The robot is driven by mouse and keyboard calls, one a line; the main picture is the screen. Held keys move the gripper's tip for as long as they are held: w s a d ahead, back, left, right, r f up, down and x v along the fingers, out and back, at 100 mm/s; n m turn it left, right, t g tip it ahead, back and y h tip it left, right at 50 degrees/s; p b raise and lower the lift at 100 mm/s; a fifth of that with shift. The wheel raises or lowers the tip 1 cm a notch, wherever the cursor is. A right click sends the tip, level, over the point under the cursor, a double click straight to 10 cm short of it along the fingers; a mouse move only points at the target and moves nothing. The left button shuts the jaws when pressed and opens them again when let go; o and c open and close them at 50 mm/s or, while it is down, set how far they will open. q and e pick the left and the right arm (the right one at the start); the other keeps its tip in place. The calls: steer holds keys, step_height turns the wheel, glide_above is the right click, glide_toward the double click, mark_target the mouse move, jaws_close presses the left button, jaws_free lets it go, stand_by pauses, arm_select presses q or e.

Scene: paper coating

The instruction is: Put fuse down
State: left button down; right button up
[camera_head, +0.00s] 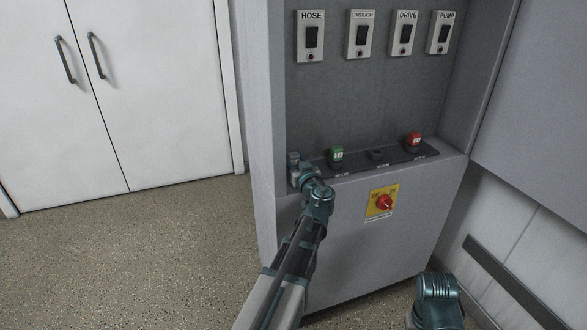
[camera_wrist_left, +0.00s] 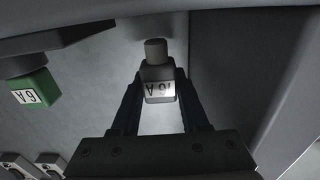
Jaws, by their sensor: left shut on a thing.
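My left gripper (camera_head: 296,168) is at the left end of the cabinet's ledge, left of the green fuse. In the left wrist view, its fingers (camera_wrist_left: 160,95) are shut on a grey fuse (camera_wrist_left: 155,72) with a white label and a rounded grey end. Whether this fuse touches the ledge cannot be told. In the head view the gripper and wrist hide most of it. A green fuse (camera_head: 336,154) and a red fuse (camera_head: 414,140) stand upright on the dark strip (camera_head: 357,160). The green fuse also shows in the left wrist view (camera_wrist_left: 36,90). My right gripper is out of view.
A dark round socket (camera_head: 377,154) sits between the green and red fuses. Several labelled switches, including HOSE (camera_head: 311,37) and PUMP (camera_head: 440,33), are on the back panel above. A red rotary switch (camera_head: 385,203) is on the cabinet front. The cabinet's left wall is close to my gripper.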

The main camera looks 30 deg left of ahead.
arm_select(q)
step_height(320, 180, down, 2)
steer(key=shift+f+b, duration=0.15)
steer(key=shift+b, duration=0.4)
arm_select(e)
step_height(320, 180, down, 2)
arm_select(q)
steer(key=shift+c, duration=2.1)
jaws_free()
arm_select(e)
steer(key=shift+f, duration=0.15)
arm_select(q)
steer(key=shift+r, duration=0.2)
steer(key=v, duration=1.2)
